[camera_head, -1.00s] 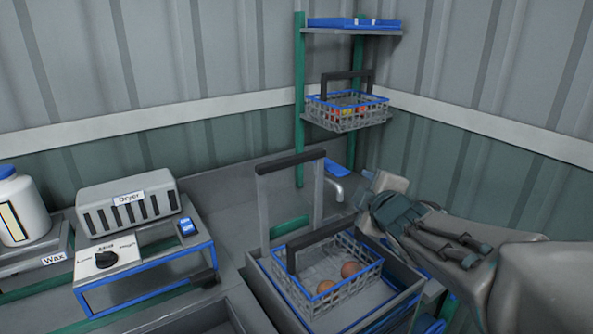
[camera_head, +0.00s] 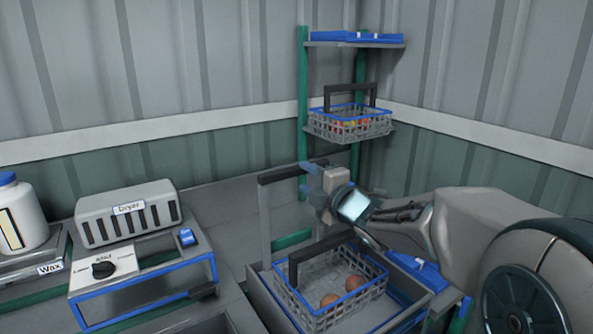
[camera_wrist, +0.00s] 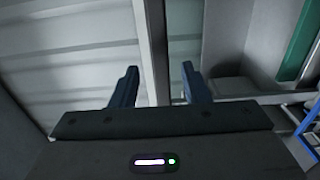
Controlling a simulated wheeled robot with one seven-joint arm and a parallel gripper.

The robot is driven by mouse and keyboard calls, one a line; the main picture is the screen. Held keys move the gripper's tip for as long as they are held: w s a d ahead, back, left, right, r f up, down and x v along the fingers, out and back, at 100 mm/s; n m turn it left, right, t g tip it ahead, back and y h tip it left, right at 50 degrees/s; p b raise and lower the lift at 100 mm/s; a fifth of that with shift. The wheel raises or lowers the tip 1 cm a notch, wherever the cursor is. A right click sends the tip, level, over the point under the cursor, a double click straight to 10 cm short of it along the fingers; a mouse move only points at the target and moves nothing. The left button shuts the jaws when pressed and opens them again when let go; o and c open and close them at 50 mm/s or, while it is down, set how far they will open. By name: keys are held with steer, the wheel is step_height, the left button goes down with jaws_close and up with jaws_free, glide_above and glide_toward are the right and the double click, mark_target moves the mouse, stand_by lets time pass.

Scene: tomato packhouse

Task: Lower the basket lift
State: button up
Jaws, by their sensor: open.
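The basket lift stands over a grey tank, with a dark crossbar (camera_head: 285,174) on top of grey uprights (camera_head: 265,220). A grey wire basket (camera_head: 316,308) with a blue rim and dark handle sits low in the tank, holding a few round reddish fruits (camera_head: 353,283). My gripper (camera_head: 316,180) is beside the right end of the crossbar; whether it touches is unclear. In the wrist view, the two dark fingers of my gripper (camera_wrist: 162,86) are apart.
A dryer (camera_head: 128,213) with a knob panel (camera_head: 104,268) and a wax container (camera_head: 20,215) stand at left. A corner rack at the back holds another wire basket (camera_head: 350,123) with fruit and a blue tray (camera_head: 355,37). A blue item (camera_head: 425,270) lies right of the tank.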

mark_target(298, 173)
steer(key=x, duration=0.5)
steer(key=shift+w+a, duration=0.2)
steer(key=shift+w, duration=0.1)
jaws_close()
steer(key=shift+f, duration=0.1)
